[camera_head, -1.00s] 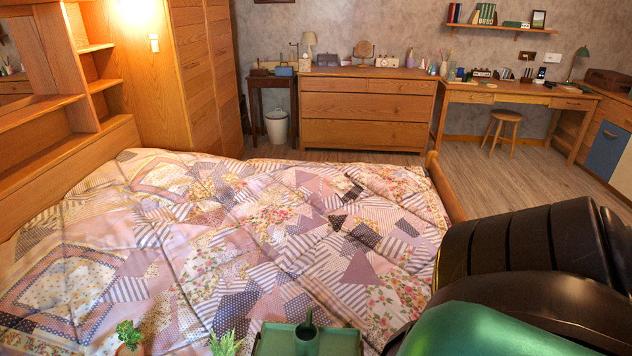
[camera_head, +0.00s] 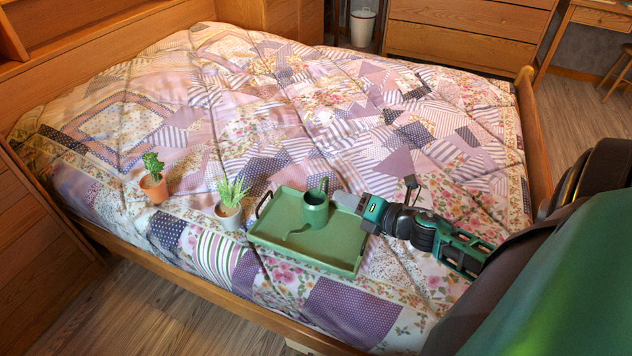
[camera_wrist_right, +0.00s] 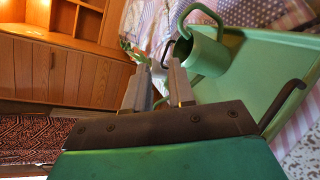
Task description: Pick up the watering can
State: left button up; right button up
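The green watering can (camera_head: 314,212) stands on the green tray (camera_head: 342,262) on the bed, its looped handle at the top and its spout toward the lower left. My right gripper (camera_head: 343,201) is close to the can's right side in the head view. In the right wrist view, the can (camera_wrist_right: 206,54) is just right of the spread fingers of the gripper (camera_wrist_right: 157,86). A gap shows between the fingers and nothing is held. I cannot tell whether a finger touches the can. My left gripper is not in view.
The tray has a raised rim and dark end handles. The patchwork quilt (camera_head: 300,110) behind is clear. The wooden bed edge (camera_head: 200,290) runs in front.

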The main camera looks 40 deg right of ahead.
aim_at(327, 181)
jog(key=w+d+f+n+g+b, duration=0.2)
jog(key=d+f+n+b, duration=0.25)
jog(key=d+n, duration=0.55)
jog(key=shift+n+y, duration=0.3)
jog(key=shift+n, duration=0.2)
jog(key=x, duration=0.2)
jog(key=a+b+x, duration=0.1)
jog(key=x, duration=0.2)
jog(key=b+x, duration=0.1)
jog(key=x, duration=0.1)
jog(key=shift+w+a+r, duration=0.2)
jog(key=b+x, duration=0.1)
jog(key=x, duration=0.3)
jog(key=shift+w+a+b, duration=0.15)
jog(key=shift+a+b, duration=0.05)
jog(key=shift+b, duration=0.2)
jog(key=shift+w+a+f, duration=0.1)
jog(key=shift+w+a, duration=0.05)
jog(key=shift+w, duration=0.35)
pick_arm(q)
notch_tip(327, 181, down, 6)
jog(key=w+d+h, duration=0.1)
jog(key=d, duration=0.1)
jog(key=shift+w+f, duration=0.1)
pick_arm(e)
jog(key=shift+c, duration=0.2)
grip_shut()
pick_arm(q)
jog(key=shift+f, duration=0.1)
